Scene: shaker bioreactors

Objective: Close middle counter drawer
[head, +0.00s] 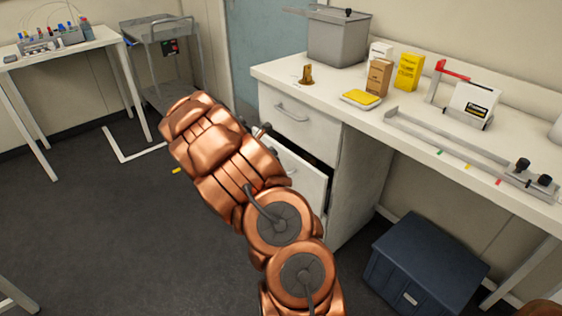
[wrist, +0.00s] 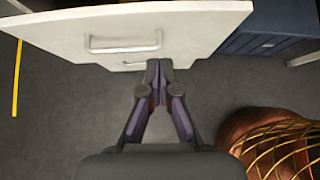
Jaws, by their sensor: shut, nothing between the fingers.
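The middle counter drawer (head: 297,178) stands pulled out under the top drawer (head: 298,123), with a dark gap along its upper edge in the head view. My copper arm hides its left part and its handle there. In the wrist view a white drawer front (wrist: 200,30) with a grey bar handle fills the top; I cannot tell for certain which drawer it is. My gripper (wrist: 158,66) is shut and empty, its fingertips just below that handle. I cannot tell whether they touch the front. In the head view only a small part of my gripper shows beside the drawer.
The counter (head: 400,137) holds a grey bin (head: 337,42), yellow boxes (head: 410,70) and a rail-like device (head: 450,140). A blue chest (head: 420,270) stands on the floor at right. A grey cart (head: 165,60) and a white table (head: 60,50) stand at left. The floor at left is open.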

